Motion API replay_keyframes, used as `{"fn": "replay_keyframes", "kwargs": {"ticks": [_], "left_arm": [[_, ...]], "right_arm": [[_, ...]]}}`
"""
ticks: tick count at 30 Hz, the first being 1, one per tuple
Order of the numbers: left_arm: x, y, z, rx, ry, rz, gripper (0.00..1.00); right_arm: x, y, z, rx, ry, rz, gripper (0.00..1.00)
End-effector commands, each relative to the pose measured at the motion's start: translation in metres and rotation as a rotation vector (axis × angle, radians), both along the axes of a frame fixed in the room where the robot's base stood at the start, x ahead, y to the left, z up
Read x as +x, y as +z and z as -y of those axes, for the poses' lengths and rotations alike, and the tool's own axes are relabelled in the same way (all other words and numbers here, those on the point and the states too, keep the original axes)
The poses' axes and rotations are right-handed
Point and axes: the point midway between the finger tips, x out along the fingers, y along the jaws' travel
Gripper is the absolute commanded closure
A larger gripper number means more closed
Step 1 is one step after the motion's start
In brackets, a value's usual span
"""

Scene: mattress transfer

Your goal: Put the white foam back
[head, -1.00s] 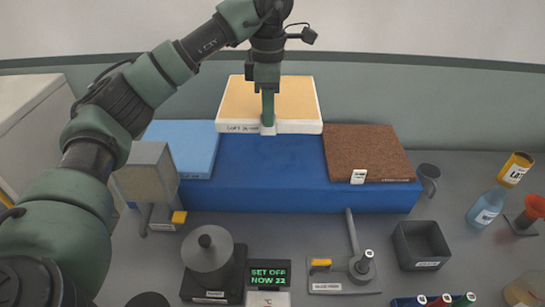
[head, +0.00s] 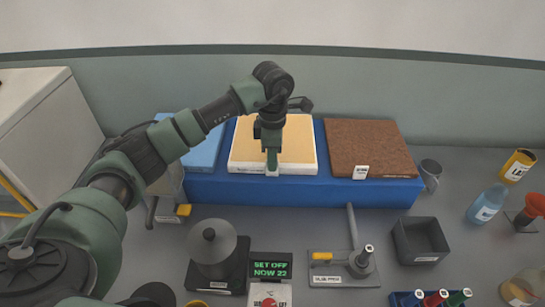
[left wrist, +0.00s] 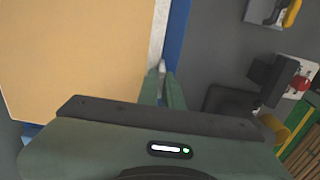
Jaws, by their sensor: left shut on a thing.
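The white foam (head: 273,145) is a pad with a tan top and white sides. It lies flat, on or just above the blue base (head: 300,190), in the middle gap between a blue pad (head: 203,150) and a brown pad (head: 368,145). My left gripper (head: 271,168) is shut on the white tab at the foam's front edge. In the left wrist view the foam's tan top (left wrist: 75,60) fills the left, with the fingertips (left wrist: 162,75) at its white edge. I cannot tell whether the foam's underside touches the base. My right gripper is out of view.
In front of the base stand a grey weight (head: 212,245), a lit sign (head: 271,268) reading "SET OFF NOW 22", a lever device (head: 345,265) and a dark bin (head: 420,240). A mug (head: 430,172) and bottle (head: 488,203) are at the right.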

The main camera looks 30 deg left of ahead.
Motion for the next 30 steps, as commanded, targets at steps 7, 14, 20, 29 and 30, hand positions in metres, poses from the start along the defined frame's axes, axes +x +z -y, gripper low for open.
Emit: {"fn": "replay_keyframes", "kwargs": {"ticks": [7, 14, 20, 29, 30], "left_arm": [[0.0, -0.002, 0.0, 0.0, 0.0, 0.001, 1.0], [0.0, -0.001, 0.0, 0.0, 0.0, 0.001, 0.72], [0.0, 0.0, 0.0, 0.0, 0.0, 0.001, 0.72], [0.002, 0.038, 0.0, -0.001, 0.0, 0.008, 0.72], [0.002, 0.047, 0.0, -0.001, -0.001, 0.008, 0.72]], "right_arm": [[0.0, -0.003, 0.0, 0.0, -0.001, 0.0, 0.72], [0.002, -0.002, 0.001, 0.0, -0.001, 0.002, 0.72], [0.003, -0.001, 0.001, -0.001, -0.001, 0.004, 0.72], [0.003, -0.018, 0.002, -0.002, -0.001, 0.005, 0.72], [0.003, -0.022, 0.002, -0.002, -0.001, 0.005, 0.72]]}}
